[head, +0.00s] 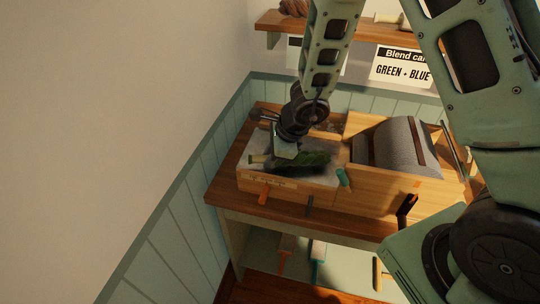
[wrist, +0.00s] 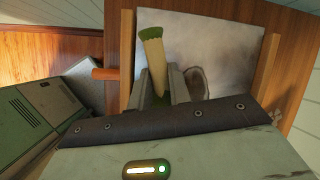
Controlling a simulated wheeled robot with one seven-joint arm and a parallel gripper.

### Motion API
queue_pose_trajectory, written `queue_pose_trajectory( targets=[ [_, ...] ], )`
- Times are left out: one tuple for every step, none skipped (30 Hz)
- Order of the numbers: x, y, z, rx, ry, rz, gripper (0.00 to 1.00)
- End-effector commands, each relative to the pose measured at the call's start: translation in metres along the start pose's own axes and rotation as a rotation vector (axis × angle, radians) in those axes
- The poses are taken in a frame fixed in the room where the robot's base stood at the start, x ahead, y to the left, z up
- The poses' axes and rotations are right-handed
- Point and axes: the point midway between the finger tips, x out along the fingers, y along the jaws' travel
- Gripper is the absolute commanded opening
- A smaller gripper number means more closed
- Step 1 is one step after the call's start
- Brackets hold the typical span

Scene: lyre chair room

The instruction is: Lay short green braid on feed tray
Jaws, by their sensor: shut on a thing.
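In the wrist view, the braid's cream-banded end with a green tip (wrist: 153,52) sticks out beyond my gripper's fingers (wrist: 162,88). The feed tray (head: 245,178) has wooden sides and a pale grey bed, which also shows in the wrist view (wrist: 225,45). I cannot tell whether the braid touches the bed. The braid's other end is hidden in the wrist view.
A grey drum (head: 395,143) in a wooden frame stands right of the tray. A blend card (head: 402,68) reading "GREEN + BLUE" hangs behind. The wall (head: 190,165) is close on the left.

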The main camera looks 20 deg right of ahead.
Motion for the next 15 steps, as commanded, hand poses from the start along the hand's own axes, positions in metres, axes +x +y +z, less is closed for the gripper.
queue_pose_trajectory(
  targets=[
    [0.0004, 0.0, -0.0002, 0.0, 0.0, 0.0, 0.0],
    [0.0003, 0.0, -0.0001, 0.0, 0.0, 0.0, 0.0],
    [0.0003, 0.0, -0.0001, 0.0, 0.0, 0.0, 0.0],
    [0.0002, 0.0, -0.0001, 0.0, 0.0, 0.0, 0.0],
    [0.0001, 0.0, 0.0, 0.0, 0.0, 0.0, 0.0],
    [0.0, 0.0, 0.0, 0.0, 0.0, 0.0, 0.0],
    [0.0, 0.0, 0.0, 0.0, 0.0, 0.0, 0.0],
    [0.0, 0.0, 0.0, 0.0, 0.0, 0.0, 0.0],
    [0.0, 0.0, 0.0, 0.0, 0.0, 0.0, 0.27],
    [0.0, 0.0, 0.0, 0.0, 0.0, 0.0, 0.36],
    [0.0001, 0.0, 0.0, 0.0, 0.0, 0.0, 0.44],
    [0.0001, 0.0, 0.0, 0.0, 0.0, 0.0, 0.44],
    [0.0001, 0.0, 0.0, 0.0, 0.0, 0.0, 0.44],
    [0.0001, 0.0, 0.0, 0.0, 0.0, 0.0, 0.44],
    [0.0001, 0.0, 0.0, 0.0, 0.0, 0.0, 0.44]
  ],
)
